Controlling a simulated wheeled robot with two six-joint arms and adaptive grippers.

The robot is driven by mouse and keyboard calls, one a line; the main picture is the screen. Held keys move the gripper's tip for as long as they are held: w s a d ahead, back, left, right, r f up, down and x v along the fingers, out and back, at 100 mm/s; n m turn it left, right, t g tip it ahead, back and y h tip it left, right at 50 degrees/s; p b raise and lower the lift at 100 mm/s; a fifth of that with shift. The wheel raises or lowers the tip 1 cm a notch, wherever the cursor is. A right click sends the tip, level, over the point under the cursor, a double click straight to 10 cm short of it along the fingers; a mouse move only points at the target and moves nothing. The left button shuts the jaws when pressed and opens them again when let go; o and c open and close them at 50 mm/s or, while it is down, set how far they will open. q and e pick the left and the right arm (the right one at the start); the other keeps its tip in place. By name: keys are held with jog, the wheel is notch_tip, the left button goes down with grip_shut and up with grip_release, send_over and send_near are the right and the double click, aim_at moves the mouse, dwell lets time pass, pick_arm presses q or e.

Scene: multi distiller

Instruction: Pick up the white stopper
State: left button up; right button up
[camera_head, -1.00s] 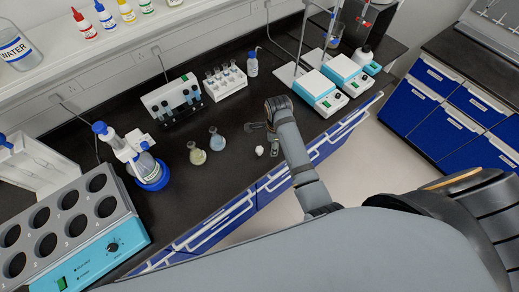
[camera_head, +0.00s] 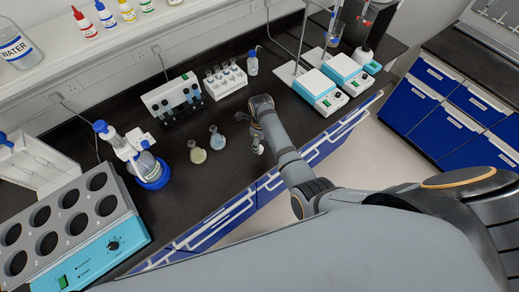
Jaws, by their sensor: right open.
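The small white stopper (camera_head: 260,149) is on the black bench top near the front edge, right of the two small flasks. It is partly hidden by my right gripper. My right gripper (camera_head: 249,130) is over the bench just beyond the stopper, with its fingers apart and empty. One finger overlaps the stopper in the picture; I cannot tell whether they touch. My left gripper is not in view.
A yellowish flask (camera_head: 197,152) and a bluish flask (camera_head: 217,138) stand left of the gripper. A white tube rack (camera_head: 225,89) and hotplate stirrers (camera_head: 320,91) stand farther back.

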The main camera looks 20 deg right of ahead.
jog(key=f+b, duration=0.1)
jog(key=f, duration=0.1)
jog(key=f+b, duration=0.2)
jog(key=shift+a+f, duration=0.2)
jog(key=shift+f, duration=0.15)
jog(key=shift+f+b, duration=0.35)
jog(key=shift+b, duration=0.25)
jog(key=shift+w+r, duration=0.1)
jog(key=shift+r, duration=0.05)
jog(key=c, duration=0.8)
